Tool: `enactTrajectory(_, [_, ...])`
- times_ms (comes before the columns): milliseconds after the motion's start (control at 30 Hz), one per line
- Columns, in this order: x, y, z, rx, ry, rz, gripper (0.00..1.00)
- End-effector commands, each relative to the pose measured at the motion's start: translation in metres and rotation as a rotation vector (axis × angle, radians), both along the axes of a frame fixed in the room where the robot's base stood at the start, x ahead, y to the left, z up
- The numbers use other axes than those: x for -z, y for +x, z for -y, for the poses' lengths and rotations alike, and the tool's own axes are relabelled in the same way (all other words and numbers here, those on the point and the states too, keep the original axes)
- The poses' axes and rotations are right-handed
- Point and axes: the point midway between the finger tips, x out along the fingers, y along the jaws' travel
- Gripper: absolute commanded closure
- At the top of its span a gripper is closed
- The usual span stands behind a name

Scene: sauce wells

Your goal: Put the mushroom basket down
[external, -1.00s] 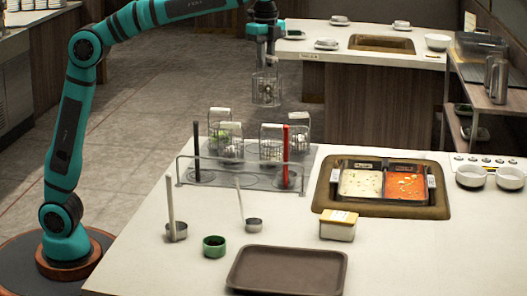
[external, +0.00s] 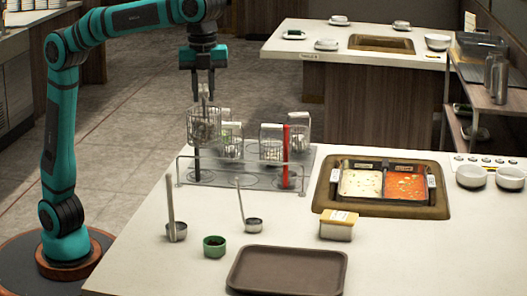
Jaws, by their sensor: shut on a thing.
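My gripper (external: 204,84) is shut on the handle of a wire basket, which I take to be the mushroom basket (external: 203,126). The basket hangs upright at the left end of the basket rack (external: 240,182), in front of the black handle's upper part. I cannot tell whether its bottom touches anything, and its contents are too small to make out. Other wire baskets stand in the rack to its right: one close beside it (external: 231,146), one in the middle (external: 271,150) and one at the back right (external: 303,130).
A red handle (external: 285,155) stands upright at the rack's right. Two small ladles (external: 176,231) (external: 253,225), a green bowl (external: 214,246), a lidded box (external: 339,226) and a brown tray (external: 287,272) are in front. Sauce wells (external: 383,184) lie to the right.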

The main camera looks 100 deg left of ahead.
Motion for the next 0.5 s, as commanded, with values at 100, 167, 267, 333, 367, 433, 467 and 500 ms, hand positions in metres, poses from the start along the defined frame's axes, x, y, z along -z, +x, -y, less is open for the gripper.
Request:
enactTrajectory(100, [0.0,-0.02,0.033,0.072,0.0,0.0,1.0])
enactTrajectory(167, [0.001,-0.029,0.046,0.102,0.0,0.0,1.0])
enactTrajectory(267, [0.001,-0.042,0.064,0.144,0.0,0.0,1.0])
enactTrajectory(333, [0.001,-0.05,0.074,0.169,0.0,0.0,1.0])
enactTrajectory(367, [0.001,-0.053,0.078,0.179,0.0,0.0,1.0])
enactTrajectory(433, [0.001,-0.06,0.087,0.201,0.0,0.0,1.0])
enactTrajectory(467, [0.001,-0.063,0.09,0.21,0.0,0.0,1.0])
enactTrajectory(500, [0.001,-0.067,0.095,0.222,0.0,0.0,1.0])
